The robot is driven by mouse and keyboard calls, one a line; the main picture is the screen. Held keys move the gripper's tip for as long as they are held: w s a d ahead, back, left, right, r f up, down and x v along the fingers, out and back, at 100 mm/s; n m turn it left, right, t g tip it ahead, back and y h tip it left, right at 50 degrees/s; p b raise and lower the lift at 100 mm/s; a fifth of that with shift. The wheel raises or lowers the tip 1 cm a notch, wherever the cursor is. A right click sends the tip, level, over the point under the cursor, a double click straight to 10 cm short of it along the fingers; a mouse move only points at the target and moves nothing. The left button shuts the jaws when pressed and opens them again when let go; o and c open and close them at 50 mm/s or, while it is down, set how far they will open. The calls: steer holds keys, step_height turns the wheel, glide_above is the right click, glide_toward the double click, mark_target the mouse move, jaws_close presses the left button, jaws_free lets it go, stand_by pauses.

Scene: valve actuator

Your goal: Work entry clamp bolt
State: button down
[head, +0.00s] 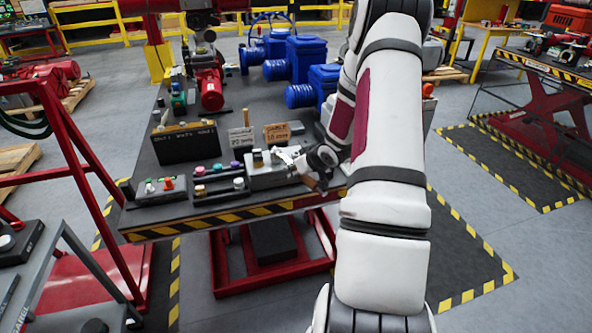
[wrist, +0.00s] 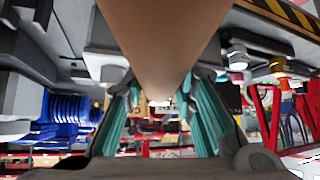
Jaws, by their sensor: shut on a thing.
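My gripper (head: 321,158) is over the front right part of the bench, beside a grey block fixture (head: 268,178) with small upright fittings on top. In the wrist view my gripper (wrist: 162,95) has its teal-padded fingers on both sides of a plain brown tapered thing (wrist: 160,40), and is shut on it. Its lower end (head: 320,184) shows just below my gripper in the head view. A silver-white part (head: 289,154) lies between the fixture and my gripper; whether they touch is unclear. I cannot pick out the clamp bolt for certain.
Blue actuators (head: 306,58) and a red one (head: 211,90) stand behind. The bench's striped front edge (head: 235,216) is close below my gripper.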

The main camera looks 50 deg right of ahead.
steer(key=shift+w+a+r+m+g+h+b, duration=0.2)
steer(key=shift+a+m+h+b, duration=0.3)
steer(key=shift+b, duration=0.4)
steer(key=shift+w+a+f+m+g+h+b, duration=0.1)
steer(key=shift+w+a+m+h+b, duration=0.15)
steer(key=shift+a+m+h+b, duration=0.45)
stand_by(0.5)
steer(key=shift+w+a+m+h+b, duration=0.5)
steer(key=shift+a+m+b, duration=0.4)
steer(key=shift+b, duration=1.55)
steer(key=shift+y+p, duration=0.3)
steer(key=shift+p, duration=0.15)
steer(key=shift+r, duration=0.1)
steer(key=shift+g, duration=0.3)
steer(key=shift+r+p, duration=1.65)
steer(key=shift+r, duration=0.75)
steer(key=shift+s, duration=0.1)
